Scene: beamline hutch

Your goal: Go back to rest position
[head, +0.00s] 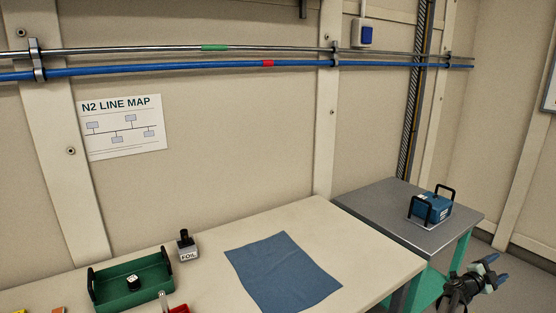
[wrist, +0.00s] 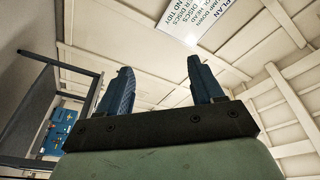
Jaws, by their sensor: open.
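My gripper (head: 495,270) is at the lower right of the head view, beside the grey side table and apart from it. Its two blue fingers are spread and nothing is between them. In the wrist view the open fingers (wrist: 157,88) point up toward the wall panels and a sign.
The grey side table (head: 385,208) bears a blue device with black handles (head: 440,207). Pipes (head: 180,70) run along the wall.

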